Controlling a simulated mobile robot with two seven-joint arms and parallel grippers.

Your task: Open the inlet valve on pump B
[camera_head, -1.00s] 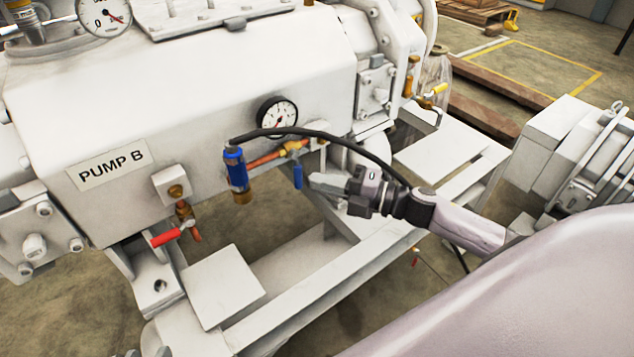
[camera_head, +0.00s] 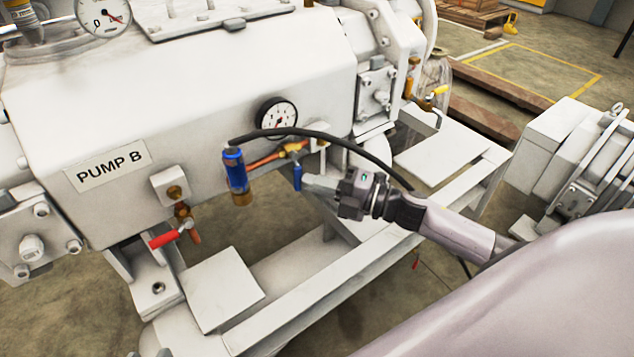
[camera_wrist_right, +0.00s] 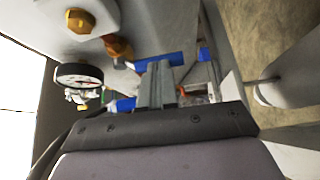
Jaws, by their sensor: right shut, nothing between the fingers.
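The white pump bears a PUMP B label (camera_head: 107,165). A blue valve handle (camera_head: 298,176) hangs down from a brass valve (camera_head: 292,148) on a copper line below the gauge. My right gripper (camera_head: 308,182) is shut and empty, its fingertips right beside the blue handle; I cannot tell whether they touch. In the wrist view the closed fingers (camera_wrist_right: 157,82) point toward a blue bar (camera_wrist_right: 158,61). A red-handled valve (camera_head: 166,239) sits lower left on the pump. A yellow handle (camera_head: 437,91) is at the far right end. My left gripper is not in view.
A blue cylindrical fitting (camera_head: 236,172) with a black hose (camera_head: 320,134) stands left of the valve; the hose arches over my gripper. A pressure gauge (camera_head: 277,115) is above. White frame beams (camera_head: 330,289) run below.

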